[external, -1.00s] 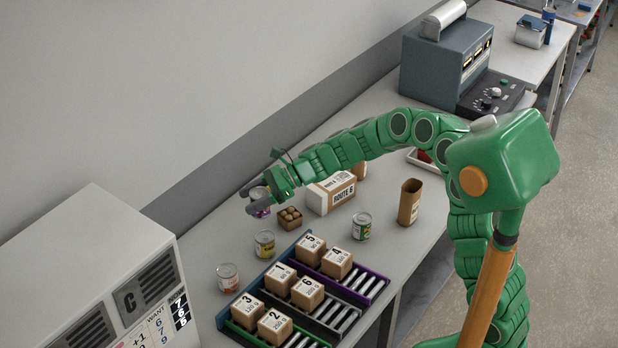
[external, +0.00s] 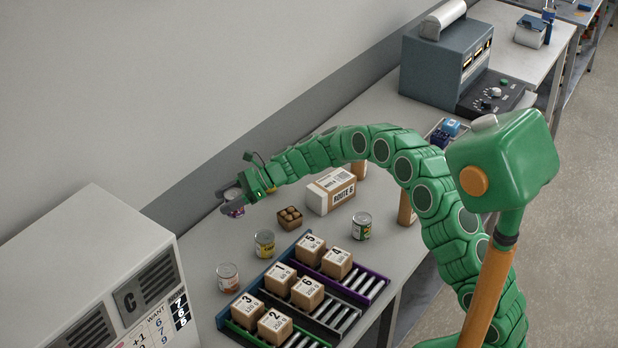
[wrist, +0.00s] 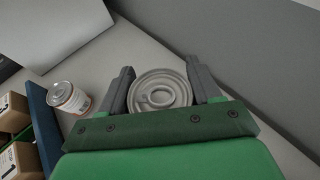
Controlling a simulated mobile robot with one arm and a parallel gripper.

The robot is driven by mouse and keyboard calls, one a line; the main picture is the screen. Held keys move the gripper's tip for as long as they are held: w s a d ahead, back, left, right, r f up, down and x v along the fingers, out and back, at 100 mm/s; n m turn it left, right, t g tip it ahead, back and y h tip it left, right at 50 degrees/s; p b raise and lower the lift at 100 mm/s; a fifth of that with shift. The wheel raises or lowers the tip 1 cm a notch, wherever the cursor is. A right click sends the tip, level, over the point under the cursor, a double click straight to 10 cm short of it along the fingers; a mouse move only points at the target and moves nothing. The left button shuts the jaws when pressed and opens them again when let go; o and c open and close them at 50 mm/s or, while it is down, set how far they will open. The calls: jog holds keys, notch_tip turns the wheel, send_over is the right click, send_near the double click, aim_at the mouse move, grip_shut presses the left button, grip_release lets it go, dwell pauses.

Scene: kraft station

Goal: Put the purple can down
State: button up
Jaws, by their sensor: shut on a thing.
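The purple can (external: 235,211) is between the grey fingers of my gripper (external: 232,197), over the back of the table near the wall. In the wrist view the can's round metal lid (wrist: 158,92) shows between the two fingers (wrist: 158,88), and they are shut on it. Only a small part of its purple label shows, in the external view. I cannot tell whether its base touches the table.
A red-labelled can (external: 228,277), a yellow-labelled can (external: 265,244) and a green-labelled can (external: 362,226) stand nearby. A small crate (external: 289,219) and the ROUTE 6 box (external: 331,191) are to the right. A rack with numbered boxes (external: 306,292) stands in front.

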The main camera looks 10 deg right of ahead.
jog(key=shift+w+a+f, duration=0.45)
jog(key=shift+f, duration=0.3)
jog(key=shift+w+a+f, duration=0.4)
jog(key=shift+f, duration=0.4)
jog(key=shift+w+a+f, duration=0.45)
jog(key=shift+f, duration=1.8)
jog(key=shift+f, duration=0.15)
jog(key=o, duration=1.2)
jog(key=shift+c, duration=0.2)
jog(key=shift+d+r, duration=0.1)
jog(key=shift+r, duration=0.15)
jog(key=v, duration=1.1)
jog(key=shift+d, duration=0.3)
jog(key=shift+r, duration=0.15)
